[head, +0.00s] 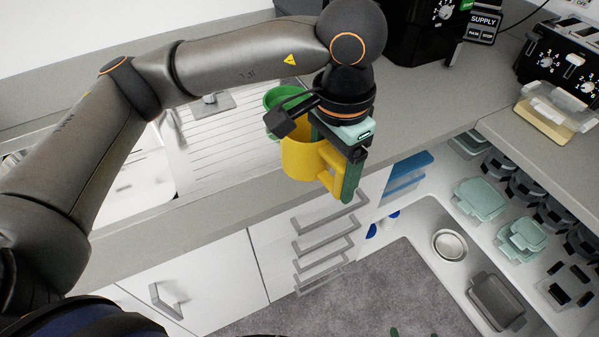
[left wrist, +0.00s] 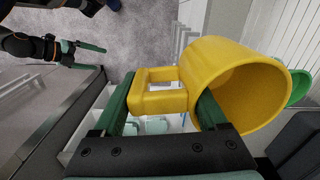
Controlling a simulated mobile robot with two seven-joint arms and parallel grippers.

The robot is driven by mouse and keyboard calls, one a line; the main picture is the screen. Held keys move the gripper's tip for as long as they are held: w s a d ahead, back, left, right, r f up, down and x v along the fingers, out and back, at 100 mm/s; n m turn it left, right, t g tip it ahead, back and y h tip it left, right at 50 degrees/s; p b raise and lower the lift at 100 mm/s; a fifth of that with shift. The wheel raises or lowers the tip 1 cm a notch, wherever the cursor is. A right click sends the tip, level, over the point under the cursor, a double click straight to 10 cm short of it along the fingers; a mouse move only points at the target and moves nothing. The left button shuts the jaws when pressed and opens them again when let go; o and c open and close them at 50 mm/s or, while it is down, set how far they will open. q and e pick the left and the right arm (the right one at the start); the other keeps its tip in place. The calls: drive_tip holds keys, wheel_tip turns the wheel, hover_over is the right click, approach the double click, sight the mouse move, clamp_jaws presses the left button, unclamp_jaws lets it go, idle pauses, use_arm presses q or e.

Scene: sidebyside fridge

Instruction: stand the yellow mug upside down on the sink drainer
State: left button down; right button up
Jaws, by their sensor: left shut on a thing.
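My left gripper (head: 338,160) is shut on the yellow mug (head: 298,160) and holds it in the air by the counter's front edge. In the left wrist view the mug (left wrist: 225,75) has its handle (left wrist: 158,92) between the green fingers, and its open mouth faces right, partly toward the camera. In the head view the mug looks roughly upright, its rim partly hidden by the gripper. The ribbed white sink drainer (head: 220,140) lies left of the mug. My right gripper (left wrist: 85,48) is small at the upper left of the left wrist view; its opening is unclear.
A green mug (head: 272,98) stands at the drainer's right end, partly behind my gripper. The sink basin (head: 130,185) is further left. The drainer's middle is clear. Drawers with handles (head: 325,225) lie below the counter. Open shelves with teal containers (head: 480,198) are at right.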

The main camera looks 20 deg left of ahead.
drive_tip(key=w+a+r+m+t+y, duration=0.1)
drive_tip(key=w+r+m+y, duration=0.2)
drive_tip(key=r, duration=0.4)
drive_tip(key=w+a+r+m+t+y, duration=0.1)
drive_tip(key=w+r+m+t, duration=0.1)
drive_tip(key=w+r, duration=0.45)
drive_tip(key=s+a+r+m+y, duration=0.1)
drive_tip(key=a+r+m+y, duration=0.15)
drive_tip(key=r, duration=0.35)
drive_tip(key=s+a+r+m+g+y, duration=0.1)
drive_tip(key=s+a+r+y, duration=0.15)
drive_tip(key=r, duration=0.45)
drive_tip(key=a+r+m+y, duration=0.1)
drive_tip(key=r+y, duration=0.2)
drive_tip(key=r, duration=0.3)
use_arm(q)
drive_tip(key=w+d+f+m, duration=0.3)
drive_tip(key=d+m, duration=0.2)
drive_tip(key=d, duration=0.1)
drive_tip(key=shift+w+d+m, duration=0.3)
drive_tip(key=shift+w+m, duration=0.05)
drive_tip(key=shift+m, duration=0.05)
use_arm(e)
drive_tip(key=x, duration=1.1)
drive_tip(key=shift+a+f, duration=0.25)
drive_tip(key=shift+a, duration=0.25)
